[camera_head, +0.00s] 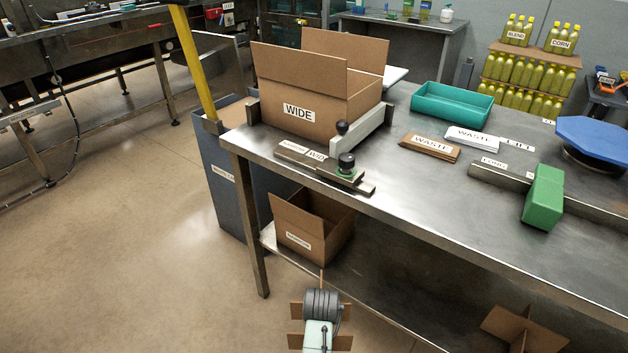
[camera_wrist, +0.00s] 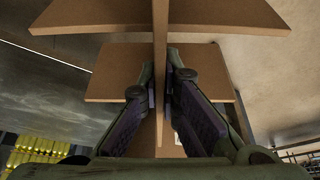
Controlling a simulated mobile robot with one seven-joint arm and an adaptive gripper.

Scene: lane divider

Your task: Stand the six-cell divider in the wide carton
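The wide carton (camera_head: 300,95), brown with a "WIDE" label, stands on the left end of the steel table with its flaps up. It looks empty, though its floor is hidden. My gripper (camera_head: 320,312) is low in front of the table at the bottom of the head view. In the wrist view my gripper (camera_wrist: 161,75) has its fingers on both sides of the long middle panel of a brown cardboard divider (camera_wrist: 115,78). Two cross panels show on this divider. In the head view the divider (camera_head: 297,311) shows only at the edges around my wrist.
Metal guides and a black-knobbed clamp (camera_head: 346,163) sit beside the carton. A second open carton (camera_head: 312,225) stands on the lower shelf. Another crossed cardboard divider (camera_head: 520,330) is at bottom right. A teal tray (camera_head: 452,104) and green block (camera_head: 543,197) are on the table.

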